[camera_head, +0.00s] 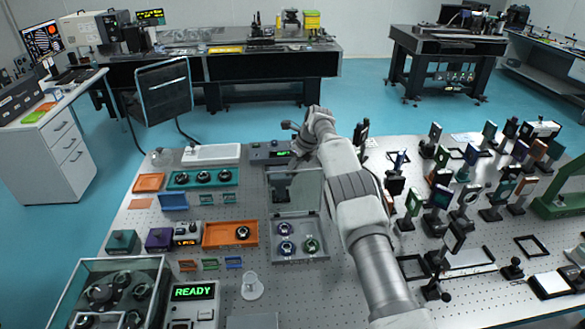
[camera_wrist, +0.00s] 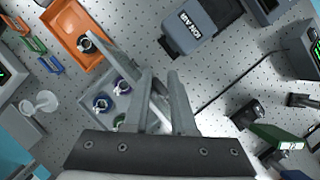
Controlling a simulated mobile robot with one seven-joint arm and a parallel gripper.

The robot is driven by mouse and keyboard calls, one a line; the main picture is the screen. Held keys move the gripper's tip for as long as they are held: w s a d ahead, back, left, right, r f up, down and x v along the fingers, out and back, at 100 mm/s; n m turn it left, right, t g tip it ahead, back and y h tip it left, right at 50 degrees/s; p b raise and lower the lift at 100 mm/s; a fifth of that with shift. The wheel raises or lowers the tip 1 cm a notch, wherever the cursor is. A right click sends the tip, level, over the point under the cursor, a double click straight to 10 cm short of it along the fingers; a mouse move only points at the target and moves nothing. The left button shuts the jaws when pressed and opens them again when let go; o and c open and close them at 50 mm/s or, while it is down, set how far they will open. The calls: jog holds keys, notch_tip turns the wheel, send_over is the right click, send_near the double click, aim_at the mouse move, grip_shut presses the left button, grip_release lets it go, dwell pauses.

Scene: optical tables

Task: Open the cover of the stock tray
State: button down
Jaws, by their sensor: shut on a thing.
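The stock tray (camera_head: 300,259) is a grey tray on the perforated table, holding a few round optics with purple, blue and green rings. It also shows in the wrist view (camera_wrist: 84,122). Its clear cover (camera_head: 309,190) stands raised at the tray's far side, with its grey edge (camera_wrist: 117,62) slanting in the wrist view. My gripper (camera_head: 281,192) is at the cover, above the far part of the tray. In the wrist view its two fingers (camera_wrist: 160,78) are shut on the cover's edge. The exact contact is partly hidden by the fingers.
A device with a green display (camera_head: 270,153) stands behind the tray. An orange tray (camera_head: 213,243) with one optic is on the left. Several mounted optics crowd the right, beyond my arm.

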jog(key=shift+w+d+f, duration=0.15)
jog(key=shift+d+f, duration=0.45)
jog(key=shift+d, duration=0.2)
jog(key=c, duration=0.6)
grip_release()
jog(key=shift+d, duration=0.15)
jog(key=b+v, duration=0.1)
jog(key=v, duration=0.5)
jog(key=a+v, duration=0.1)
jog(key=v, duration=0.5)
jog(key=b+v, duration=0.1)
jog(key=v, duration=0.5)
jog(key=shift+a+r+b, duration=0.1)
jog(key=shift+r+b, duration=0.2)
jog(key=shift+r, duration=0.15)
